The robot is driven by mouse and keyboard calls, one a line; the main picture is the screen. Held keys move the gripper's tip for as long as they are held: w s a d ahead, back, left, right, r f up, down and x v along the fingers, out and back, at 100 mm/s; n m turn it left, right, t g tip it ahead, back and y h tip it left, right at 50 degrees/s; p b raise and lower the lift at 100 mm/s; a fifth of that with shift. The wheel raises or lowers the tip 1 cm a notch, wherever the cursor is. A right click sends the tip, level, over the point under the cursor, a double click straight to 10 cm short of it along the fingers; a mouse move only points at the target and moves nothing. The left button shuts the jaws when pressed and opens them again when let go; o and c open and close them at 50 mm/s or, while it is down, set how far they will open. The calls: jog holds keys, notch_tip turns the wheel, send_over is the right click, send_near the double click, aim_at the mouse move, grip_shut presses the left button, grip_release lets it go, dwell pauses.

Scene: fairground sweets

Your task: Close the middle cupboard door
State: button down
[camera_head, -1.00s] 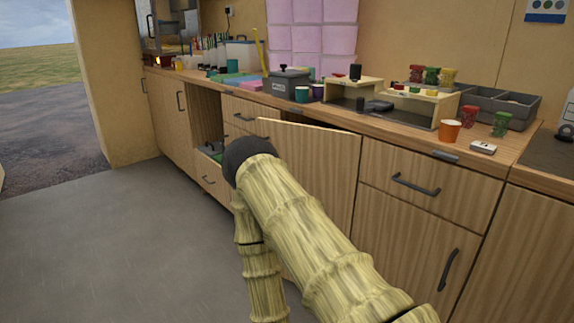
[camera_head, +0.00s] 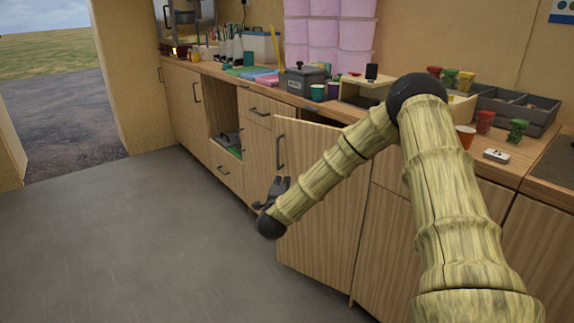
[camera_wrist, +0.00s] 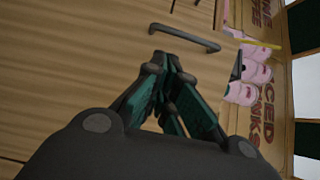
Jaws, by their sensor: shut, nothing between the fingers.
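The middle cupboard door (camera_head: 325,225) stands open in the head view, swung out from the counter front with its wooden outer face showing. Its dark bar handle (camera_head: 280,152) is near the free left edge. My gripper (camera_head: 281,183) is low in front of the door, just below the handle in the picture; I cannot tell whether it touches the door. In the wrist view, my gripper (camera_wrist: 165,62) is shut and empty, with its green-sided fingers together close to a dark bar handle (camera_wrist: 185,38) on a wooden face. My arm hides part of the door.
The counter (camera_head: 240,83) above carries tubs, cups and a grey divided tray (camera_head: 515,107). An open compartment (camera_head: 222,115) and a drawer (camera_head: 226,172) lie left of the door. The grey floor (camera_head: 150,240) at left is clear.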

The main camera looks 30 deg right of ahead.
aim_at(288, 160)
jog(key=b+x, duration=0.2)
jog(key=x, duration=1)
jog(key=shift+w+d+r, duration=0.1)
jog(key=shift+w+d, duration=0.1)
jog(key=shift+d, duration=0.1)
jog(key=shift+w+d, duration=0.45)
jog(key=shift+w, duration=0.05)
jog(key=shift+r, duration=0.1)
jog(key=shift+a, duration=0.1)
